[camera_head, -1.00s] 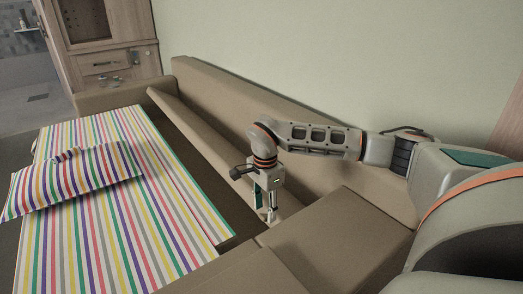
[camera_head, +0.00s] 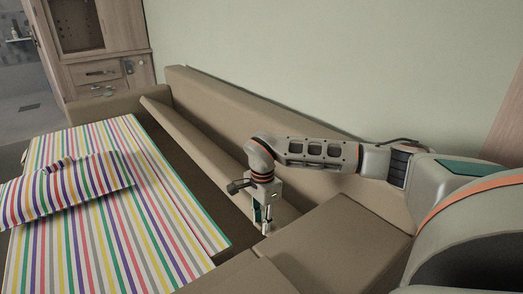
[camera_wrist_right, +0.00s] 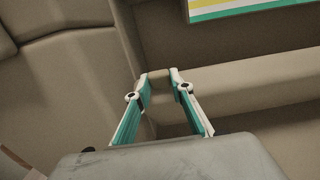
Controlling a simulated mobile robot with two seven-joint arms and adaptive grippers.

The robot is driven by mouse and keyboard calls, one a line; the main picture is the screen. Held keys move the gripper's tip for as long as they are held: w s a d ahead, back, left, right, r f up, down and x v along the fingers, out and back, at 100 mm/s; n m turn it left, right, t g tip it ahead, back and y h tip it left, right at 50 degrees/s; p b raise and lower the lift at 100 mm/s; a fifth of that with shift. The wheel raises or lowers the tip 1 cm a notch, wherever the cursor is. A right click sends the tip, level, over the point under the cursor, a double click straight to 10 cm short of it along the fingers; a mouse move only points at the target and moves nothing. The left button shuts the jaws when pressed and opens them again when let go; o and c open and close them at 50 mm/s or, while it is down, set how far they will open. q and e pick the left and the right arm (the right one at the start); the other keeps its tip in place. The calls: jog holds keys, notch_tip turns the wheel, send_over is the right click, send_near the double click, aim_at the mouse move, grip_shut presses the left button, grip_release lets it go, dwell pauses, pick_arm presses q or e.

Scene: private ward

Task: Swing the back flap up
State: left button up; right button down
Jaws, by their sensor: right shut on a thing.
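The back flap (camera_head: 190,138) is a long brown upholstered panel. It runs along the foot of the sofa's backrest (camera_head: 225,110), beside the striped bedding, and looks slanted. My right gripper (camera_head: 266,230) points down at the flap's near end, close to the near sofa block. In the right wrist view my right gripper (camera_wrist_right: 161,78) has its two green-and-white fingers on either side of a brown padded edge and is shut on it. The arm and gripper hide part of the flap's near end. My left gripper is not in view.
A striped mattress (camera_head: 110,230) with a striped pillow (camera_head: 70,187) lies left of the flap. A brown sofa block (camera_head: 335,235) stands just right of my right gripper. The wall (camera_head: 330,60) is behind the backrest. A wooden cabinet (camera_head: 100,45) stands at the back left.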

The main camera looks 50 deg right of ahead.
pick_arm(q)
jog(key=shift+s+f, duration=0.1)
pick_arm(e)
jog(key=shift+d+r, duration=0.25)
